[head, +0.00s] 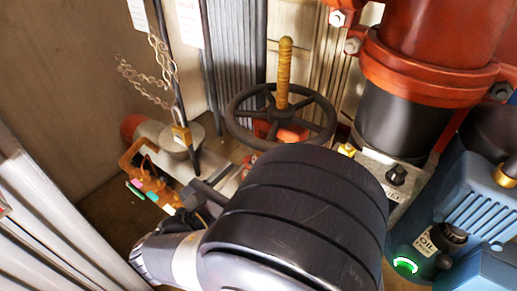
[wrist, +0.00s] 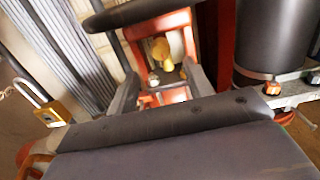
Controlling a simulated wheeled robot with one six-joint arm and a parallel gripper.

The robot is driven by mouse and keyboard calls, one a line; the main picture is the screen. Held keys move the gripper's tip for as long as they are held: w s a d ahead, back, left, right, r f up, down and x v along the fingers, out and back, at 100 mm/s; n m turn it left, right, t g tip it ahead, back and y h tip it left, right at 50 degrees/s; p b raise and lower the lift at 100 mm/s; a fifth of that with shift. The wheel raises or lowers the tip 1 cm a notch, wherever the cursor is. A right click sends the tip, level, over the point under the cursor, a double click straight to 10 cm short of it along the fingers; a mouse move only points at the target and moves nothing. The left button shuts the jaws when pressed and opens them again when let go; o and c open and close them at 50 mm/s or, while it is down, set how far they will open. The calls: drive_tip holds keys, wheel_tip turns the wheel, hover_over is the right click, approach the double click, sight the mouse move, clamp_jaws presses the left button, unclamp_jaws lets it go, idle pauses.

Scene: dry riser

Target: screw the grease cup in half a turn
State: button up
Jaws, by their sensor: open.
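A rounded yellow brass fitting (wrist: 162,50), which looks like the grease cup, sits inside a red frame (wrist: 140,48) in the wrist view. My gripper (wrist: 163,82) is open, with one dark finger on each side of the picture below the fitting. The fingers appear apart from it, and nothing shows held between them. In the head view my dark arm hides this fitting and most of the gripper. Another brass, cup-like part (head: 507,172) shows at the right edge on the blue machine; I cannot tell its exact kind.
A dark handwheel (head: 281,115) with an upright brass stem (head: 284,72) stands behind my arm. A large red and black pipe (head: 405,118) rises right of it. A brass padlock (head: 181,136) and chain hang left. A blue machine (head: 470,205) crowds the right.

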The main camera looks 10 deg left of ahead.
drive_tip(key=x, duration=0.9)
drive_tip(key=shift+b, duration=0.3)
drive_tip(key=c, duration=1)
drive_tip(key=shift+m+b, duration=0.3)
drive_tip(key=shift+m, duration=0.8)
drive_tip(key=o, duration=1)
drive_tip(key=v, duration=1)
drive_tip(key=shift+s+a+p, duration=0.15)
drive_tip(key=shift+s+p, duration=0.25)
